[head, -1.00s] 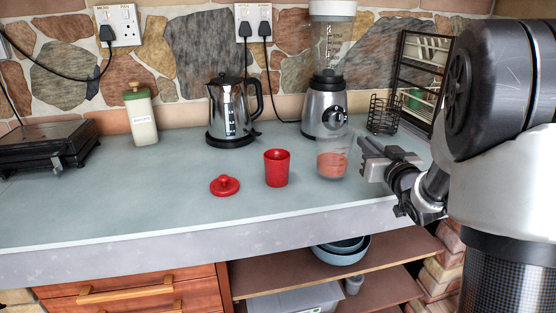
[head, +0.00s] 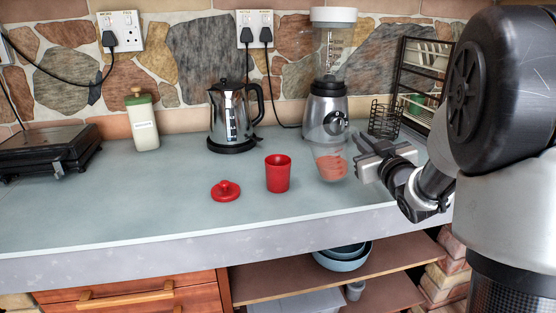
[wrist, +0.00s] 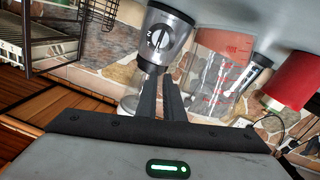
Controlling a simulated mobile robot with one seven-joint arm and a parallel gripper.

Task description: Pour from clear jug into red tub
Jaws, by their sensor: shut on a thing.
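The clear jug (head: 331,163) holds reddish-orange contents in its lower part and is right of the red tub in the head view. It also shows in the wrist view (wrist: 219,78), beside the fingers. My gripper (head: 362,160) is shut on the jug's right side; its dark fingers (wrist: 161,100) show in the wrist view. The jug looks slightly tilted; I cannot tell whether its base touches the counter. The red tub (head: 278,174) stands upright and open on the counter, and shows at the right of the wrist view (wrist: 293,82). Its inside bottom is hidden.
A red lid (head: 226,190) lies left of the tub. A kettle (head: 231,115), a blender (head: 327,105) and a black rack (head: 413,85) stand behind. The counter's (head: 130,205) front left is clear.

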